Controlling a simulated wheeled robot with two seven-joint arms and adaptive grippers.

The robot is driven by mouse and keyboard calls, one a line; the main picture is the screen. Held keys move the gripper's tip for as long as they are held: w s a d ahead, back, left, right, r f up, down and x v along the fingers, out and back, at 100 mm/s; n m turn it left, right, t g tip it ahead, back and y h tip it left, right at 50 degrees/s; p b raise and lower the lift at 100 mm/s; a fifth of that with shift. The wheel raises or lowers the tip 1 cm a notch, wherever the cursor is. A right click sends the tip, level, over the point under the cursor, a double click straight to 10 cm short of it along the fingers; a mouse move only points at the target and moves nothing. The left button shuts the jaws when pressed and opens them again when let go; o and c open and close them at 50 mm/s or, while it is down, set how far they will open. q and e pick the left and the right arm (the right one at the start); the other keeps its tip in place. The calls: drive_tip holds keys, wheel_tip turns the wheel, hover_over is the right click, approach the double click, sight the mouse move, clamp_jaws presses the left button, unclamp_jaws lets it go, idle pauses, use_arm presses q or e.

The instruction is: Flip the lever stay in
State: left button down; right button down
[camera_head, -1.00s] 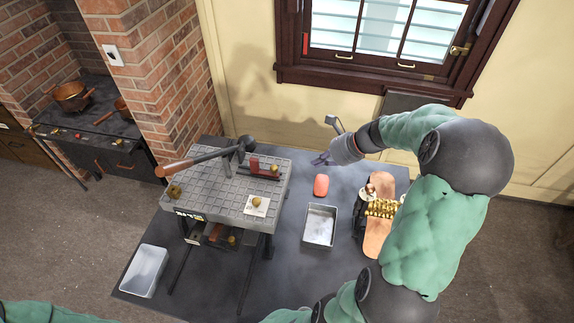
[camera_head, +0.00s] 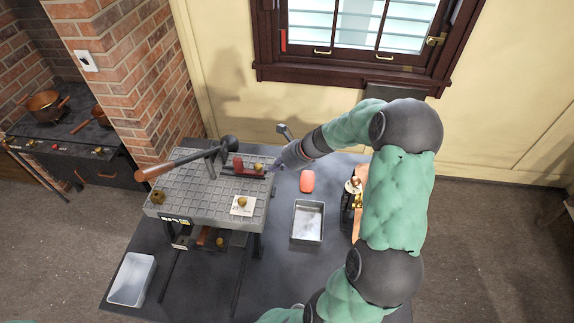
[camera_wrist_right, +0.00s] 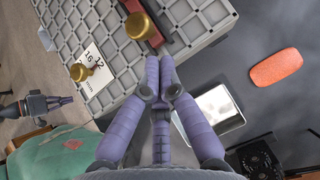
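A lever with a wooden handle and black head (camera_head: 180,158) lies over the grey gridded platform (camera_head: 185,190). A dark red bar with an upright red piece (camera_head: 238,166) and a brass knob (camera_head: 258,167) sits at the platform's back right; I cannot tell which part is the stay. My right gripper (camera_head: 276,163) is just right of the bar's end. In the right wrist view its purple fingers (camera_wrist_right: 160,68) are together and empty at the platform edge, below the red bar (camera_wrist_right: 147,27) and brass knob (camera_wrist_right: 138,25). My left gripper (camera_wrist_right: 62,101) shows small at that view's left.
A second brass knob (camera_head: 242,201) stands on a white marked plate (camera_head: 238,209). An orange-red block (camera_head: 307,181) and a metal tray (camera_head: 307,221) lie right of the platform. A white bin (camera_head: 131,279) stands at front left. A copper-and-brass roller device (camera_head: 357,205) is partly hidden by my arm.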

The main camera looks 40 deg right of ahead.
sight(242, 164)
drive_tip(key=shift+w+a+f, duration=0.1)
drive_tip(key=shift+w+a, duration=0.35)
drive_tip(key=shift+w, duration=0.3)
